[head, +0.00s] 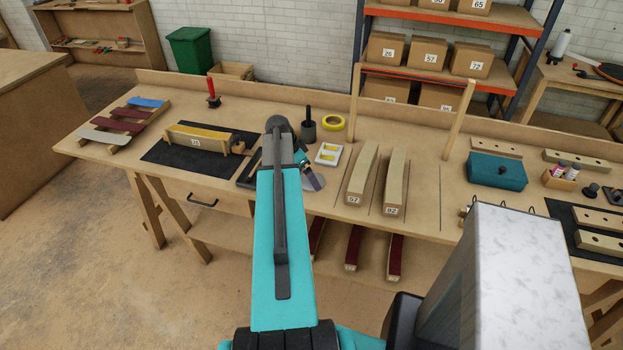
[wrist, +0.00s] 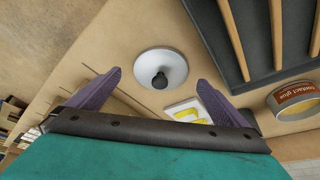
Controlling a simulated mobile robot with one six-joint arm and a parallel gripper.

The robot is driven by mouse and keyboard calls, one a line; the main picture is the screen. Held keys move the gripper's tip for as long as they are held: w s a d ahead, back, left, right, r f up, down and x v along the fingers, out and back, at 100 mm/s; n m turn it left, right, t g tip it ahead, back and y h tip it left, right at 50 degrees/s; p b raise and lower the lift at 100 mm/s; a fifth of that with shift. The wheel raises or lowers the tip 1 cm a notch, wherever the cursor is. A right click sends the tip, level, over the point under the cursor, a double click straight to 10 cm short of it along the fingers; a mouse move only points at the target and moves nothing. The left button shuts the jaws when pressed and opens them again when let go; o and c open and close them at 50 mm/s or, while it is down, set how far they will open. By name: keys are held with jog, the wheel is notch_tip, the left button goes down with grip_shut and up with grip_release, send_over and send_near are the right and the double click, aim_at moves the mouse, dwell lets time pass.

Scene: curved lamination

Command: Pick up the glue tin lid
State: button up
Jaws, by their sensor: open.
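The glue tin lid (wrist: 172,62) is a pale grey round disc with a dark knob at its centre. It lies on the bench top in the wrist view, between and beyond my fingertips. My gripper (wrist: 159,77) is open and empty, with one purple finger on each side of the lid; I cannot tell the height gap. In the head view my gripper (head: 313,178) is over the bench and covers part of the lid. The glue tin (wrist: 297,100), labelled contact glue, stands at the right of the wrist view; my arm seems to hide it in the head view.
A dark tray with wooden strips (wrist: 217,42) lies close to the lid. A white holder with yellow pieces (head: 329,154) is close behind my gripper. Curved laminations (head: 362,174) stand to the right. A yellow tape roll (head: 333,122) and dark pot (head: 308,132) are further back.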

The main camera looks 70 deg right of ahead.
jog(key=shift+p+x, duration=0.3)
jog(key=shift+x, duration=0.9)
jog(key=shift+c, duration=0.3)
jog(key=c, duration=1)
